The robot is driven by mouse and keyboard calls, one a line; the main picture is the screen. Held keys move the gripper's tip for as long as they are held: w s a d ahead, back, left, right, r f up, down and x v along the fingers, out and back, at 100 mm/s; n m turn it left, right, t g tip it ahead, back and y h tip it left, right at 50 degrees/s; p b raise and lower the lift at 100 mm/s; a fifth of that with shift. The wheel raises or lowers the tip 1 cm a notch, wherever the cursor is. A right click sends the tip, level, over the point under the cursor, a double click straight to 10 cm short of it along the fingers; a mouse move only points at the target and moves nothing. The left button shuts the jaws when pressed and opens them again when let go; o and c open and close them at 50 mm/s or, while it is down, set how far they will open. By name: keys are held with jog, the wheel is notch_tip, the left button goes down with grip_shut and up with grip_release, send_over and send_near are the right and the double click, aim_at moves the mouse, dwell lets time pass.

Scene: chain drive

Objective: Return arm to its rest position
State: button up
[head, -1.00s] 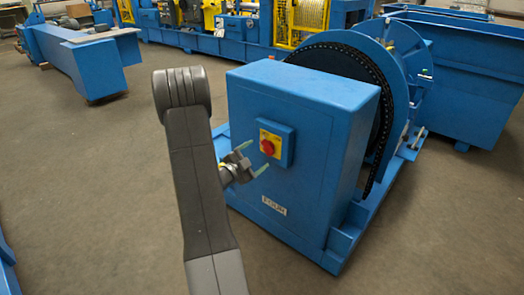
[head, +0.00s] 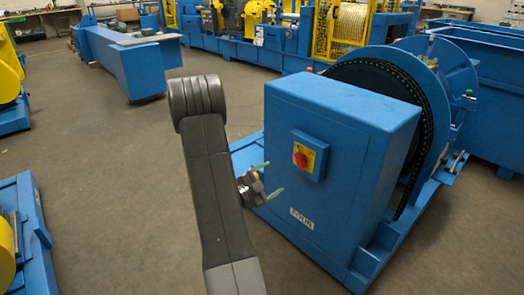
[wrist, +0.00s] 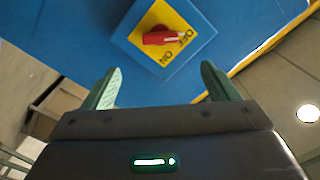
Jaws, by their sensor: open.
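My gripper (head: 270,182) is open and empty, beside the left front of a blue cabinet in the head view. Its two green fingers also show apart in the wrist view (wrist: 160,88). A red rotary switch (head: 300,159) on a yellow plate sits on the cabinet front, to the right of my gripper. In the wrist view the red handle (wrist: 167,37) lies ahead of the fingers, apart from them, between the "ON" and "OFF" marks. My dark arm stands upright in the middle of the head view and hides part of the gripper's wrist.
The blue cabinet (head: 330,225) stands on a blue base with a chain wheel (head: 400,95) behind it. A blue beam (head: 125,65) lies at the back left. Blue and yellow machinery (head: 25,230) stands at the left edge. The floor between is clear.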

aim_at(297, 162)
jog(key=b+x, duration=0.2)
jog(key=x, duration=1.1)
jog(key=shift+w+d, duration=0.15)
jog(key=shift+d, duration=0.05)
jog(key=shift+a, duration=0.1)
